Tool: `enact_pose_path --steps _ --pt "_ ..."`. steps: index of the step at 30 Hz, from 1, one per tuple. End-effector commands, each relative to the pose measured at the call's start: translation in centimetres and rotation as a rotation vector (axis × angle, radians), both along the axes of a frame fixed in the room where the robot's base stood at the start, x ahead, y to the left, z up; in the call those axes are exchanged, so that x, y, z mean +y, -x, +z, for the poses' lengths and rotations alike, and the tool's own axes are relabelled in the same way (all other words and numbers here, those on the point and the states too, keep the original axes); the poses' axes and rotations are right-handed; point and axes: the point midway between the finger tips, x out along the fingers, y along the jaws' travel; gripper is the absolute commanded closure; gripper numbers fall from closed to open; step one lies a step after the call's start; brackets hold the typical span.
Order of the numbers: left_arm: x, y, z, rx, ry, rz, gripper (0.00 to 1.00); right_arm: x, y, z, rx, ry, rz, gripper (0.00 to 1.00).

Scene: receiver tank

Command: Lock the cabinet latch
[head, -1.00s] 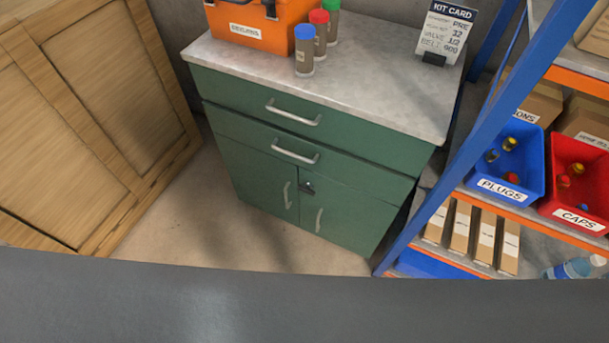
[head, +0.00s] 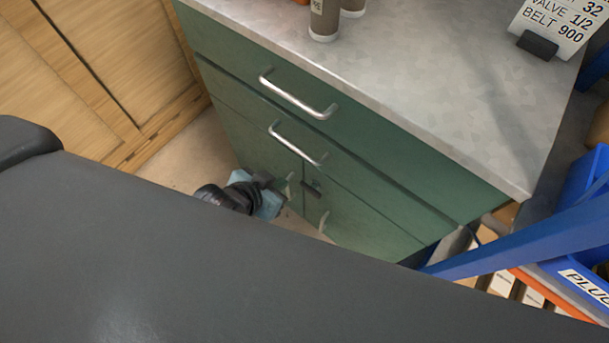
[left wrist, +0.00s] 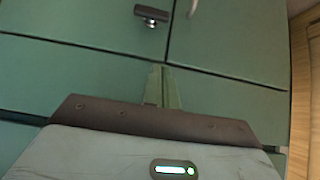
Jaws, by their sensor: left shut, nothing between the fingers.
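The green cabinet (head: 370,215) stands ahead with two drawers above two doors. Its latch (head: 311,188) is a small dark lever with a silvery pivot, near the top of the right door beside the door seam. In the left wrist view the picture is turned over, and the latch (left wrist: 151,14) lies roughly across at the top, its end close to the seam. My left gripper (head: 280,184) is in front of the left door, just left of the latch and apart from it. In the left wrist view its fingers (left wrist: 163,86) are together and empty. My right gripper is out of view.
Two drawer handles (head: 297,96) stick out above the doors. The left door handle (head: 289,186) is close to my left gripper; the right one (head: 323,221) is lower. A wooden crate (head: 110,70) stands left, a blue shelf post (head: 530,238) right.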

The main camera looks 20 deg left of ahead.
Motion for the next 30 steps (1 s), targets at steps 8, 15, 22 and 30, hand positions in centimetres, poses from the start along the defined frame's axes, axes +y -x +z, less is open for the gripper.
enact_pose_path --steps 8,15,22,30 --pt "0.0 0.0 0.0 0.000 0.000 0.000 1.00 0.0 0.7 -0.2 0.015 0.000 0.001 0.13" --pt "-0.6 -1.6 -1.8 0.001 0.000 0.001 1.00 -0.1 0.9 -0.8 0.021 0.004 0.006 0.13" --pt "-1.6 -4.4 -4.9 0.001 0.000 0.001 1.00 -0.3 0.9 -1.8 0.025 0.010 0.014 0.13" --pt "-2.4 -6.6 -8.6 0.004 -0.001 0.001 1.00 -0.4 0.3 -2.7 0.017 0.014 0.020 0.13"
